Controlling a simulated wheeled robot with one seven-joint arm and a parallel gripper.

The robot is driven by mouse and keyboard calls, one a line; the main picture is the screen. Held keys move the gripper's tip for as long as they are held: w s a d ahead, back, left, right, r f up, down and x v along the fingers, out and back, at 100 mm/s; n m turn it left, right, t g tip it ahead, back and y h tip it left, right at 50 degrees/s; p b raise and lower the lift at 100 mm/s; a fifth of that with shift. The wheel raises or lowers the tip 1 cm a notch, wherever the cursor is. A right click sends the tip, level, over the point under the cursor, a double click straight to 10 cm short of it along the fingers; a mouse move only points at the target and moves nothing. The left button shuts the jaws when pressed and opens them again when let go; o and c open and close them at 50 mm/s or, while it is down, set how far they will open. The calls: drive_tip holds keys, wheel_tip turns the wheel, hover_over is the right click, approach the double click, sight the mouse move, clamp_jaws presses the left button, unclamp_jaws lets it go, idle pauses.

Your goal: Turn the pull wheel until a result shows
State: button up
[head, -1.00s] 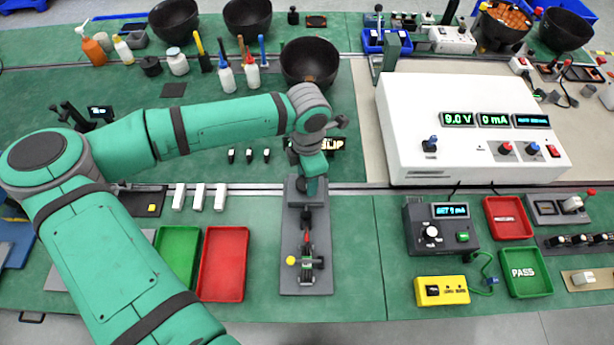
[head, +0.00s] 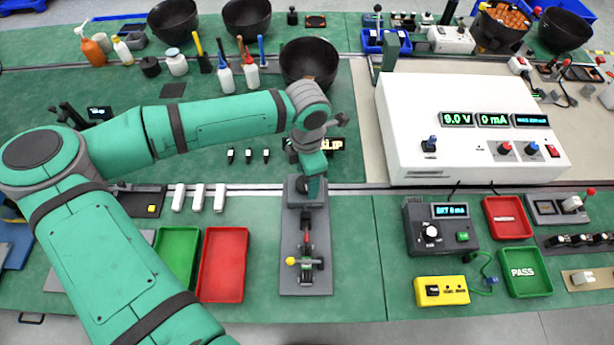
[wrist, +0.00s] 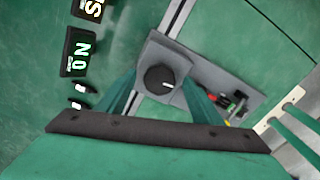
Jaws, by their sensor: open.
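The pull wheel is a round black knob (wrist: 161,80) with a short white mark, on top of a grey block in the wrist view. In the head view my gripper mostly hides it. The block stands at the back of a grey plate (head: 291,272). My gripper (wrist: 163,100) is open, with one green finger on each side of the wheel; contact cannot be told. In the head view my gripper (head: 312,188) points down over the block. A small clamped assembly with a yellow ball (head: 290,261) lies at the front of the plate.
Lit lettered signs (head: 330,145) stand behind the block, partly hidden by my wrist. A green tray (head: 176,256) and a red tray (head: 222,264) lie left of the plate. A white meter box (head: 480,85) stands to the right. The mat right of the plate is clear.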

wheel_tip(320, 180, up, 10)
idle(0.4)
drive_tip(key=shift+r, duration=0.1)
drive_tip(key=shift+d, duration=0.1)
